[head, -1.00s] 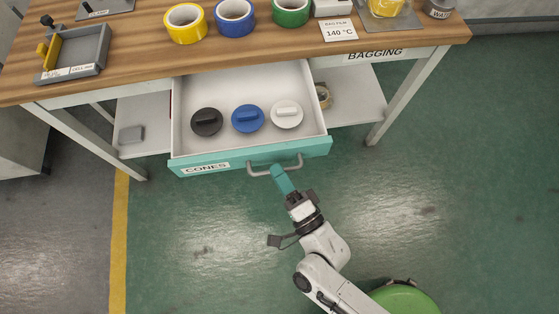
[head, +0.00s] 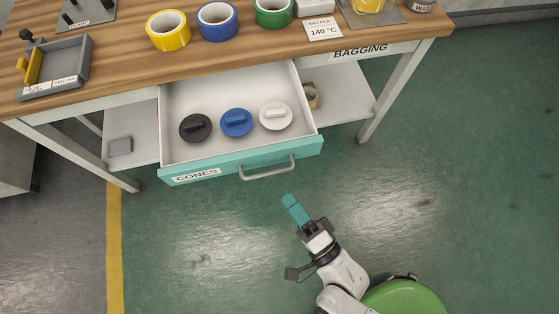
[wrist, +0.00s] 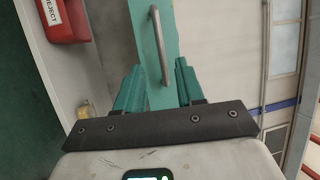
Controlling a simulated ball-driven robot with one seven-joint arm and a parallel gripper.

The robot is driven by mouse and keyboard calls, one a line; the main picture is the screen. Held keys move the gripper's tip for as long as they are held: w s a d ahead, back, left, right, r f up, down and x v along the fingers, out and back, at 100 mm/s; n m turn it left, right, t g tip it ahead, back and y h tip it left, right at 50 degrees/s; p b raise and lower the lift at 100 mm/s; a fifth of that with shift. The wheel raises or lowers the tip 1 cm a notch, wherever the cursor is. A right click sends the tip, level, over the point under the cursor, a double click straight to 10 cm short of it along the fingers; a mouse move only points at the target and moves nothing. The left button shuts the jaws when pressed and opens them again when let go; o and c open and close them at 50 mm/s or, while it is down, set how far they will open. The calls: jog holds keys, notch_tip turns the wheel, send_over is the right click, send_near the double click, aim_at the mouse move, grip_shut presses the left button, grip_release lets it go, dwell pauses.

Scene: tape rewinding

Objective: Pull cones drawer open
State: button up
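The cones drawer (head: 218,165) has a teal front with a "CONES" label and stands pulled out from under the workbench. A black, a blue (head: 236,122) and a white round piece lie inside it. Its grey bar handle (head: 267,170) is free. My gripper (head: 288,199) is off the handle, a short way in front of it and below it in the head view. In the wrist view the two teal fingers (wrist: 158,88) are spread apart with nothing between them. The handle (wrist: 160,45) and drawer front show beyond the fingertips.
The workbench (head: 120,70) holds yellow, blue and green tape rolls, a grey tray (head: 55,68) and a "140 °C" card. A lower shelf (head: 340,95) with a tape roll is right of the drawer. Green floor around my arm is clear. A red "REJECT" bin (wrist: 63,20) shows in the wrist view.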

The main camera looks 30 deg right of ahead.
jog(key=v, duration=0.3)
jog(key=shift+s, duration=0.2)
dwell(0.4)
